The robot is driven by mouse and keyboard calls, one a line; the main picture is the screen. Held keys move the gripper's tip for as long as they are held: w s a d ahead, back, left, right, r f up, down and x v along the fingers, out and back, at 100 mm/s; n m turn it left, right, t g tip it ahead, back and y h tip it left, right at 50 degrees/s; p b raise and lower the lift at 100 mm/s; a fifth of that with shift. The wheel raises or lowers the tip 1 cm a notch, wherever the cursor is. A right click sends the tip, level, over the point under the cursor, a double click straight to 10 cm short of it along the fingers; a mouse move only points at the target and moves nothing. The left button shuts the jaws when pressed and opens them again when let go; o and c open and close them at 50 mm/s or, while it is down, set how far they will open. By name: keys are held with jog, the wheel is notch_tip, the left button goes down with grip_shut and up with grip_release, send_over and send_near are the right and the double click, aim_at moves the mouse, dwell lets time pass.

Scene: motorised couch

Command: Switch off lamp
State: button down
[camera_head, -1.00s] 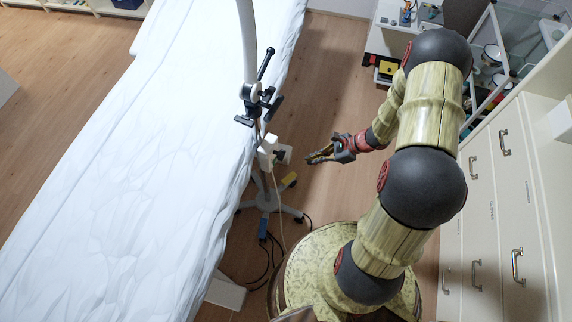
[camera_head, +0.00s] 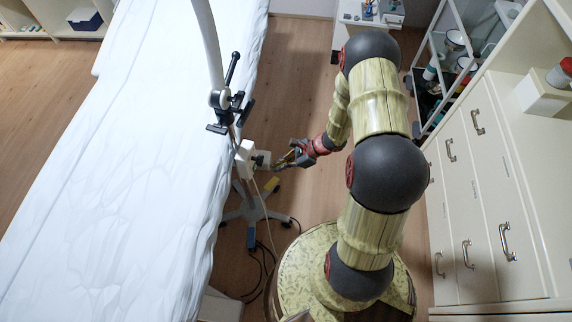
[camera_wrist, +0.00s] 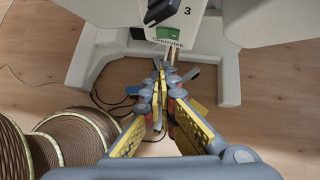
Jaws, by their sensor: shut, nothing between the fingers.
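The lamp's pale pole (camera_head: 207,45) rises from a wheeled stand (camera_head: 250,208) beside the couch, with a black clamp lever (camera_head: 233,70) on it. The lamp's head is out of view. A white control box (camera_head: 245,160) sits low on the stand. In the wrist view, the box (camera_wrist: 201,28) shows a black knob (camera_wrist: 163,11), a number 3 and a green switch (camera_wrist: 170,33). My gripper (camera_head: 277,165) is shut and empty just right of the box. Its fingertips (camera_wrist: 167,62) show just below the green switch; I cannot tell whether they touch.
The white-covered couch (camera_head: 130,170) fills the left. Cream drawers (camera_head: 480,190) stand close on the right, with a glass trolley (camera_head: 440,75) behind. A thin cable (camera_head: 262,205) hangs from the box, and dark cables (camera_head: 262,270) lie on the floor near my base.

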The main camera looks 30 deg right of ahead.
jog(key=shift+w+a+f+b, duration=0.25)
jog(key=shift+w+a, duration=0.2)
jog(key=shift+a, duration=0.35)
jog(key=shift+w+a+f+b, duration=0.3)
jog(key=shift+w+a, duration=0.1)
jog(key=shift+a, duration=0.45)
jog(key=shift+w+a+f+b, duration=0.25)
jog(key=shift+w+a, duration=0.2)
jog(key=shift+a, duration=0.35)
jog(key=shift+a, duration=0.5)
jog(key=shift+d, duration=0.1)
jog(key=shift+w+d, duration=0.55)
jog(key=shift+w, duration=0.05)
jog(key=shift+d, duration=0.1)
